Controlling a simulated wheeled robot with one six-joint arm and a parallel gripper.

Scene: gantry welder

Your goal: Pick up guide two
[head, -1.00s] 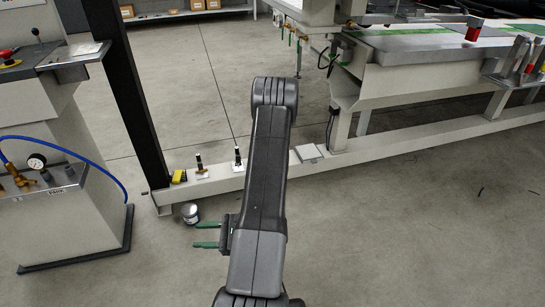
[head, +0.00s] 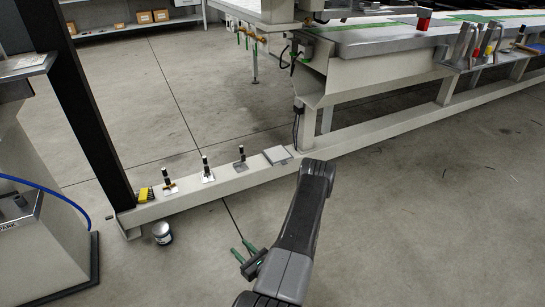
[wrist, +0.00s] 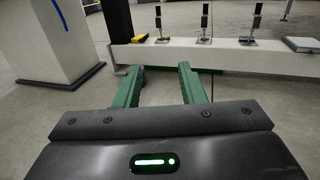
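Three small guides, each an upright black-topped post on a small flat base, stand in a row on the pale floor beam. They are the left guide (head: 167,183), the middle guide (head: 207,170) and the right guide (head: 240,158). No label shows which is guide two. The wrist view also shows the left (wrist: 158,22), middle (wrist: 205,22) and right (wrist: 254,26) guides, beyond the fingertips. My gripper (head: 240,246) has green fingers and is low in front of the beam, apart from the guides. In the wrist view my gripper (wrist: 159,70) is open and empty.
A yellow block (head: 145,194) and a flat grey case (head: 277,155) flank the guides on the beam (head: 340,147). A black post (head: 90,110) rises at its left end. A small can (head: 162,233) stands on the floor. A cabinet (head: 40,230) with a blue hose is at left.

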